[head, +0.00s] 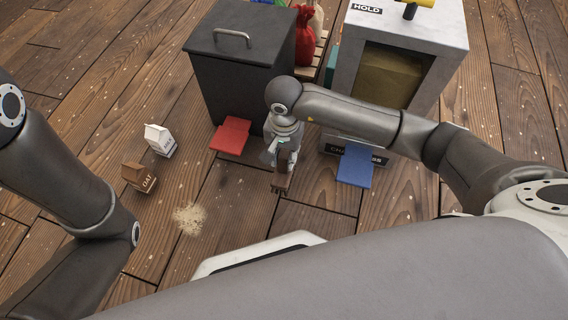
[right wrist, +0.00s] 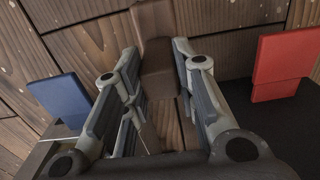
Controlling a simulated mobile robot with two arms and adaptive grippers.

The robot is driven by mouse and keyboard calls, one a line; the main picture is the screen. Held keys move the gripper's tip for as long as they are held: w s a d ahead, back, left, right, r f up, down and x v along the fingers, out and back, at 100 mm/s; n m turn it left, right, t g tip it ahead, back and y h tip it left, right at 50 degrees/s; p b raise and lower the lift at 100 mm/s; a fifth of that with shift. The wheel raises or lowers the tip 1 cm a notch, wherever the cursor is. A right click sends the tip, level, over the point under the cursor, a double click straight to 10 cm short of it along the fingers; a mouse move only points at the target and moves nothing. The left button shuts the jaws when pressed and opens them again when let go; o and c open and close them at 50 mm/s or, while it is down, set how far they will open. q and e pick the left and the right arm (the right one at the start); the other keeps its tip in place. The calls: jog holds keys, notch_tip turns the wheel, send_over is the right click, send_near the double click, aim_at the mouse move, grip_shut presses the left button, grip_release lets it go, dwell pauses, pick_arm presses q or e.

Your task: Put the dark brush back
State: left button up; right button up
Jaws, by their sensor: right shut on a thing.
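The dark brush (head: 279,182) is brown and hangs below my right gripper (head: 282,150), bristle end toward the floor in the head view. My right gripper is shut on it, above the plank floor between a red panel and a blue panel. In the right wrist view the brush (right wrist: 157,65) shows as a brown block at the far end of my right gripper's fingers (right wrist: 165,85). The part of the brush between the fingers is partly hidden. My left arm shows at the left of the head view, but its gripper is out of frame.
A dark bin (head: 240,75) and a grey machine marked HOLD (head: 415,30) stand behind. The red panel (head: 230,136) and blue panel (head: 355,166) lie before them. A white carton (head: 158,141), an OAT carton (head: 140,177) and pale spilled powder (head: 189,219) are at left.

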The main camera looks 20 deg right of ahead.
aim_at(281, 180)
jog(key=shift+w+f, duration=0.3)
jog(key=shift+f, duration=0.1)
jog(key=f+b, duration=0.3)
jog(key=b, duration=0.1)
jog(key=shift+w+d+f, duration=0.15)
jog(key=shift+w+f, duration=0.1)
jog(key=shift+f, duration=0.05)
jog(key=shift+f, duration=0.1)
jog(key=o, duration=1.1)
jog(key=shift+c, duration=0.2)
